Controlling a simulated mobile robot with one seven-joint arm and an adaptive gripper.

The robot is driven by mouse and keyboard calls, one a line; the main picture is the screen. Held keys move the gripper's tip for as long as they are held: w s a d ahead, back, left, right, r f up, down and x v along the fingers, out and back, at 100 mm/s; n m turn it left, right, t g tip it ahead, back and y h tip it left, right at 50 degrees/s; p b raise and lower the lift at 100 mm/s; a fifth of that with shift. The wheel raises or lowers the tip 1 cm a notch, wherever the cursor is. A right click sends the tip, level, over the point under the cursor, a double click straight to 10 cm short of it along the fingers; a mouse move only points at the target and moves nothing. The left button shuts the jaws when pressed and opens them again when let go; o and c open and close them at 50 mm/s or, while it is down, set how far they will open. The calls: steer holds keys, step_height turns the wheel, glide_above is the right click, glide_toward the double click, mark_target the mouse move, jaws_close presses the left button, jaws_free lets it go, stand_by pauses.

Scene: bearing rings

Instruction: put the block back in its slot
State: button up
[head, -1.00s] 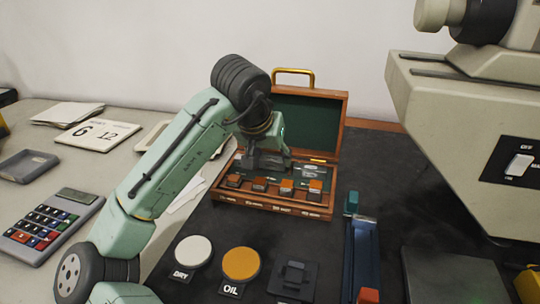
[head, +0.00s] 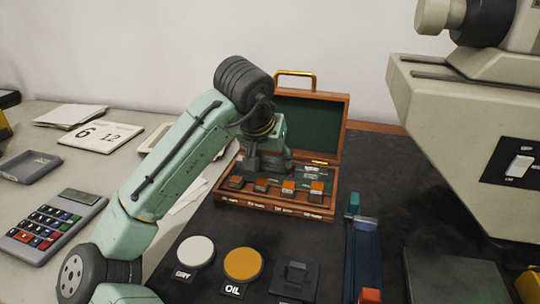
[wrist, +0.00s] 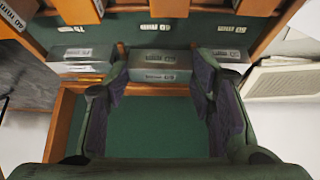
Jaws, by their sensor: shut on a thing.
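A grey steel block (wrist: 160,66) with a small label stands between the fingers of my gripper (wrist: 165,92) in the wrist view. My gripper is shut on it, one finger at each side. In the head view my gripper (head: 264,162) is down inside the open wooden case (head: 274,208), at the back row, and hides the block. The block is in line with a labelled steel block on the left (wrist: 82,58) and one on the right (wrist: 222,56). I cannot tell whether it is seated in a slot. The green case floor (wrist: 158,125) shows below it.
Several wood-topped blocks (head: 288,188) line the front of the case. The raised lid (head: 310,125) stands behind my gripper. A white DRY pad (head: 195,251), an orange OIL pad (head: 243,263) and a dark stand (head: 294,278) are in front. A large machine (head: 460,130) is at right.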

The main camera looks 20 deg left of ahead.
mark_target(277, 161)
steer(key=shift+w+d+f, duration=0.1)
steer(key=shift+d+f, duration=0.05)
steer(key=shift+f, duration=0.4)
steer(key=shift+d+f, duration=0.15)
steer(key=shift+f, duration=0.35)
steer(key=o, duration=1.6)
steer(key=r+p, duration=0.2)
steer(key=r, duration=0.1)
steer(key=shift+a+p, duration=0.2)
steer(key=shift+p, duration=0.2)
steer(key=r+p, duration=0.2)
steer(key=w+d+r+p, duration=0.1)
steer(key=shift+r+p, duration=0.3)
steer(key=shift+s+a+r+p, duration=0.1)
steer(key=shift+a+r+p, duration=0.05)
steer(key=shift+r+p, duration=0.35)
steer(key=shift+s+a+r+p, duration=0.1)
steer(key=shift+r+p, duration=0.25)
steer(key=shift+r, duration=0.2)
steer(key=shift+a, duration=0.1)
